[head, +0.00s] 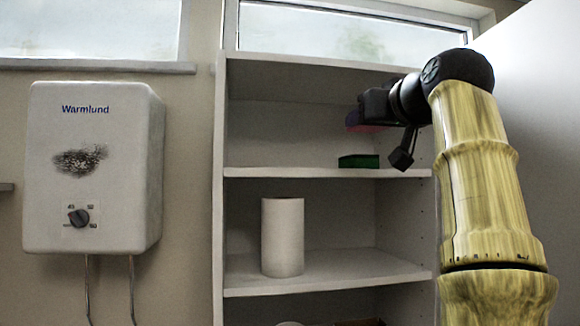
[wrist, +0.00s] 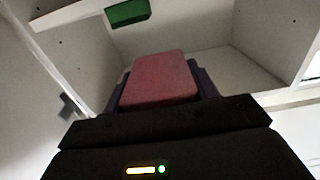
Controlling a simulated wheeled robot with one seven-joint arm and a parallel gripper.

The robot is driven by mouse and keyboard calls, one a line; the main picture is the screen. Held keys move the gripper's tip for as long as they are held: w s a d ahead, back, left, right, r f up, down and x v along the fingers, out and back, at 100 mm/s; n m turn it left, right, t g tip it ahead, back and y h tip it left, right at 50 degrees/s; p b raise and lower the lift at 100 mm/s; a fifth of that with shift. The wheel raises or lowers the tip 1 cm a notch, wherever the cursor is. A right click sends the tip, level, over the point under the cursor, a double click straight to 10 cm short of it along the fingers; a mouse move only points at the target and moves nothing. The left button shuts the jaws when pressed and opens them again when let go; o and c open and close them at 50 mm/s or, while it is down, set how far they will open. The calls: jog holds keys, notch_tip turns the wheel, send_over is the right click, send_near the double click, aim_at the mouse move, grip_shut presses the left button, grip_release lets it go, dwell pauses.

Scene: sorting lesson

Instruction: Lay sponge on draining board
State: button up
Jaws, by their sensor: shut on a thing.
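A pinkish-red block with rounded corners, which looks like the sponge (wrist: 160,80), is held between the dark purple fingers of my gripper (wrist: 160,88) in the wrist view. In the head view my gripper (head: 354,118) is at the upper right, in front of the upper compartment of the shelf unit. Only a small pink sliver of the sponge (head: 371,128) shows there below the fingers. My gripper is shut on it, clear of the shelf board. No draining board is visible in either view.
A green block (head: 358,161) lies on the upper shelf (head: 290,172), just below my gripper; it also shows in the wrist view (wrist: 128,12). A white paper roll (head: 283,237) stands on the shelf below. A white water heater (head: 92,170) hangs at left. The upper shelf's left part is clear.

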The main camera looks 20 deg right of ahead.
jog(key=w+a+p, duration=0.1)
jog(key=w+a, duration=0.2)
jog(key=w, duration=0.2)
jog(key=w+a+p, duration=0.2)
jog(key=w+a, duration=0.1)
jog(key=w, duration=0.3)
jog(key=w+a+p, duration=0.2)
jog(key=w+a, duration=0.1)
jog(key=w, duration=0.2)
jog(key=shift+w+a+r, duration=0.1)
jog(key=shift+w, duration=0.3)
jog(key=shift+f, duration=0.25)
jog(key=shift+s+d+f, duration=0.2)
jog(key=shift+f, duration=0.15)
jog(key=shift+w+a+f, duration=0.1)
jog(key=shift+f, duration=0.8)
jog(key=shift+f, duration=0.1)
jog(key=shift+f+b, duration=0.5)
jog(key=shift+f, duration=1)
jog(key=shift+f+p, duration=0.15)
jog(key=shift+p, duration=0.25)
jog(key=shift+w+f, duration=0.15)
